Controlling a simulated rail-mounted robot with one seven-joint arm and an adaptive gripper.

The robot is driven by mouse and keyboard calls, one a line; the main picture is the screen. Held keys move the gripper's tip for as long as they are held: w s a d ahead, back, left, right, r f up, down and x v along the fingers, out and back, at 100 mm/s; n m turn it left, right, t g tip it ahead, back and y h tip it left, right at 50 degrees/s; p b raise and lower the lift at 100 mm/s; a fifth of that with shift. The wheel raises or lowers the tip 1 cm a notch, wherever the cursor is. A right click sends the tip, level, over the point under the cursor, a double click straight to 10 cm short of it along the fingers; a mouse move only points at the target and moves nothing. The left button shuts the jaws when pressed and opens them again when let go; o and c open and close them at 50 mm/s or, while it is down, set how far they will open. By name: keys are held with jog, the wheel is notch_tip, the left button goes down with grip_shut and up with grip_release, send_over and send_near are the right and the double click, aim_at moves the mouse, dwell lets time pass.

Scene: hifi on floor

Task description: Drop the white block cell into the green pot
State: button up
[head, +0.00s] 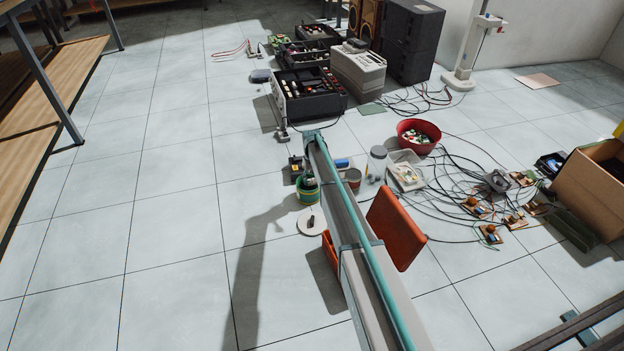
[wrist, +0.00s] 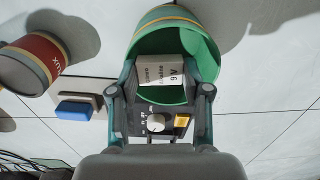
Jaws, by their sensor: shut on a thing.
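In the head view the green pot (head: 308,194) stands on the floor left of my arm. The gripper cannot be made out clearly there.
A tin with a red label (wrist: 37,60) and a blue block (wrist: 74,110) lie left of the pot in the wrist view. A red bowl (head: 419,131) and tangled cables (head: 440,190) lie to the right in the head view. The left floor is clear.

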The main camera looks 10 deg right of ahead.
aim_at(312, 180)
jog(key=o, duration=1.2)
notch_tip(312, 180, up, 12)
jog(key=shift+r, duration=0.1)
dwell(0.3)
